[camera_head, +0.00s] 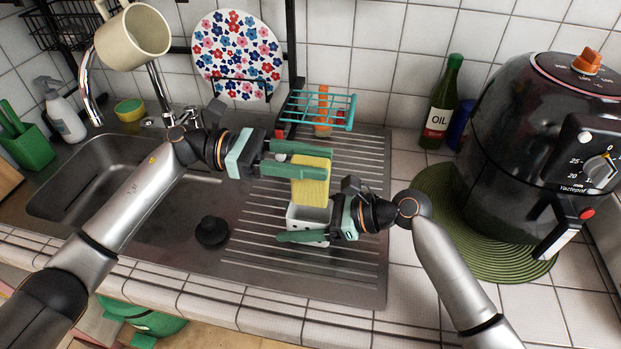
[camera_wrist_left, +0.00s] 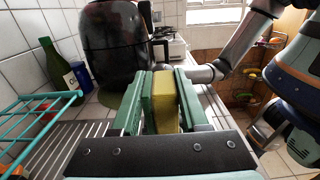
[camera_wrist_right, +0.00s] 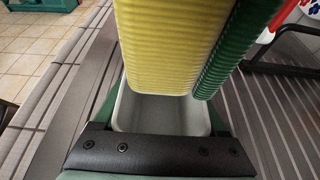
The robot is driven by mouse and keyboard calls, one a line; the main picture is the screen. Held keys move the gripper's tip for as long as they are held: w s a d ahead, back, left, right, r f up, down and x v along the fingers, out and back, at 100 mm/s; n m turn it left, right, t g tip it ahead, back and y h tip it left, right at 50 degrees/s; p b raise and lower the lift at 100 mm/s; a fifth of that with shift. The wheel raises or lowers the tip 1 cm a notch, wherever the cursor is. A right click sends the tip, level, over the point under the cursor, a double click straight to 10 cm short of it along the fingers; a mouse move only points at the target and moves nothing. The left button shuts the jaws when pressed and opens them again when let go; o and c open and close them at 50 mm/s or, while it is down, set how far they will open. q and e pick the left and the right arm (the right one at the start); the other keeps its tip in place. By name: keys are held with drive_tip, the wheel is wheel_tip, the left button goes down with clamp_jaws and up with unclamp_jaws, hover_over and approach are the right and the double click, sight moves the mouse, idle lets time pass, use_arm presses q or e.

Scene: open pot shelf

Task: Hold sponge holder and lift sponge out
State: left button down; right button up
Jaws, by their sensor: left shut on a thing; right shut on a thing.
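The yellow sponge (camera_head: 311,188) with a green side is upright between the fingers of my left gripper (camera_head: 326,166), which is shut on it. The sponge (camera_wrist_left: 165,102) also shows between the fingers in the left wrist view. The white sponge holder (camera_head: 307,218) is below the sponge on the drainboard side, with my right gripper (camera_head: 299,224) shut on it. In the right wrist view the sponge (camera_wrist_right: 165,45) hangs over the holder's opening, and the holder's pale inside (camera_wrist_right: 160,114) is visible below its lower end. Whether the holder touches the drainboard is unclear.
The ribbed drainboard (camera_head: 350,260) lies around the holder, with the sink (camera_head: 150,215) to the left. A teal rack (camera_head: 318,108) stands behind. An oil bottle (camera_head: 440,105) and a black air fryer (camera_head: 535,140) on a green mat (camera_head: 440,230) are at the right.

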drive_tip(key=o, duration=1.3)
drive_tip(key=shift+d, duration=0.15)
drive_tip(key=v, duration=1.2)
drive_tip(key=shift+s, duration=0.1)
